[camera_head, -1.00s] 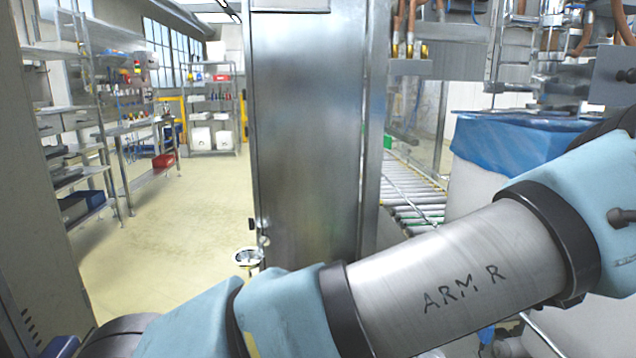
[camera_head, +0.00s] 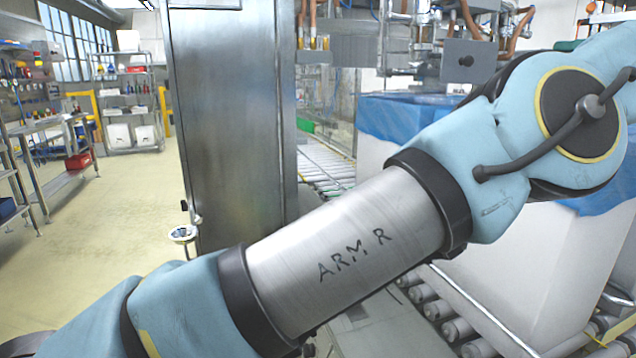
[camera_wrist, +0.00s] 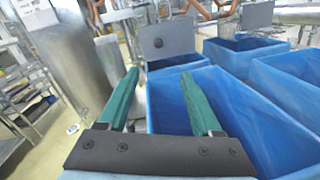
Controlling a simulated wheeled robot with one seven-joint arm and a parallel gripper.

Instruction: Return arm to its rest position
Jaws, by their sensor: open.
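My gripper (camera_wrist: 160,98) shows in the wrist view with two green fingers spread apart and nothing between them. It is over the near left part of a box with a blue liner (camera_wrist: 225,90); I cannot tell its height above the rim. In the head view my arm, marked "ARM R", crosses the lower part of the picture, and the gripper itself is out of that view. A white box with a blue liner (camera_head: 400,118) stands behind my arm, partly hidden by it.
A tall steel cabinet (camera_head: 230,120) stands left of the box. Roller conveyors (camera_head: 325,168) run behind and below my arm. Steel shelving (camera_head: 125,110) stands at the far left, with clear floor (camera_head: 110,215) before it. More lined boxes (camera_wrist: 245,52) stand beyond the near one.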

